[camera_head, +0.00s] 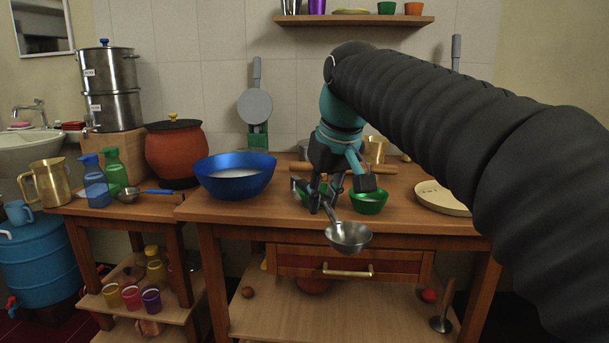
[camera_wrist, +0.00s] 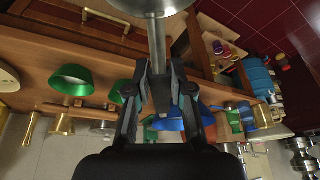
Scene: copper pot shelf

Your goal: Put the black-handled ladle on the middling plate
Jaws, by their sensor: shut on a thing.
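My gripper (camera_head: 323,200) is shut on a steel ladle (camera_head: 348,237). The ladle's bowl hangs in front of the table's front edge, above the drawer, clear of the surface. In the wrist view my gripper (camera_wrist: 160,85) closes on the shaft, and the ladle (camera_wrist: 157,42) extends to the top edge.
A blue bowl (camera_head: 235,176) stands left of my gripper and a green bowl (camera_head: 369,202) just right of it. A rolling pin (camera_head: 384,169) lies behind. A blue-handled ladle (camera_head: 128,195) lies on the left table. Another ladle (camera_head: 441,323) is on the lower shelf.

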